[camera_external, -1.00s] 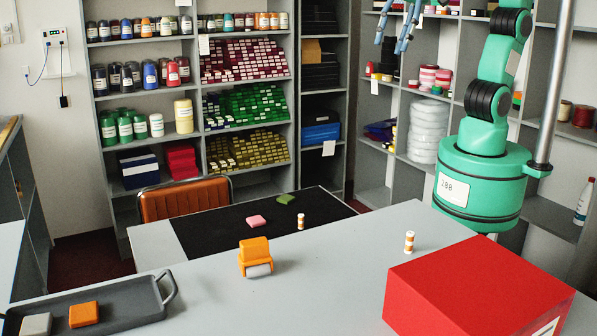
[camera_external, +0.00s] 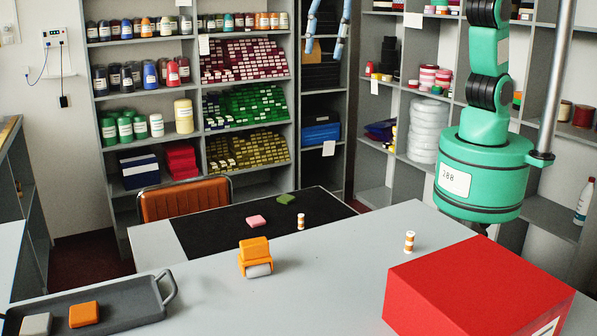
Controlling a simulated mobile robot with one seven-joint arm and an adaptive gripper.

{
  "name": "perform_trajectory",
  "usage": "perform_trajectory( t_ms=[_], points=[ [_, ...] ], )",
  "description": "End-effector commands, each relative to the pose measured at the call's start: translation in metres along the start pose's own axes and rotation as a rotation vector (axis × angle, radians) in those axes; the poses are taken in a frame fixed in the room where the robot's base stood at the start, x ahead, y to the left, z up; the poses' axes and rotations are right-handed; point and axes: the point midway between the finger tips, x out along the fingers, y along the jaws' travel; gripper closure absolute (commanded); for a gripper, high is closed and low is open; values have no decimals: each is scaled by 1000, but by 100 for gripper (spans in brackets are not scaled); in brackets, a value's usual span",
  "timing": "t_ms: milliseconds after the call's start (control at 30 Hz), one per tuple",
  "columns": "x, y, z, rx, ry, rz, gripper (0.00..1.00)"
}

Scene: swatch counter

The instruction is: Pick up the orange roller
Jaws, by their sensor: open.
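The orange roller (camera_external: 255,252) stands on the grey counter near the middle of the view. It has an orange body above a pale grey cylinder (camera_external: 259,270). My gripper (camera_external: 324,48) shows at the top of the view, with two blue fingers pointing down and spread apart. It is open and empty, high above the counter and to the upper right of the roller in the picture. The upper part of the gripper is cut off by the frame's top edge.
A dark tray (camera_external: 133,300) at the lower left holds an orange block (camera_external: 84,314) and a pale block (camera_external: 37,324). A large red box (camera_external: 470,290) stands at the right. A striped bobbin (camera_external: 409,242) stands between. A black mat (camera_external: 235,232) lies behind the roller.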

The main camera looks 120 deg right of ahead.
Motion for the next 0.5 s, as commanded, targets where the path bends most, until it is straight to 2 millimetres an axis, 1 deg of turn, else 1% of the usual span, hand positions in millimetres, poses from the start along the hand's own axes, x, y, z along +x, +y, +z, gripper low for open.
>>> perform_trajectory(
  t_ms=[33, 100, 267, 500],
  points=[
    [7, -5, -12, 1, -10, 1, 45],
    [16, -10, -25, 4, -21, 2, 45],
    [40, -22, -55, 11, -45, 5, 45],
    [82, -42, -94, 21, -81, 11, 45]
  ],
)
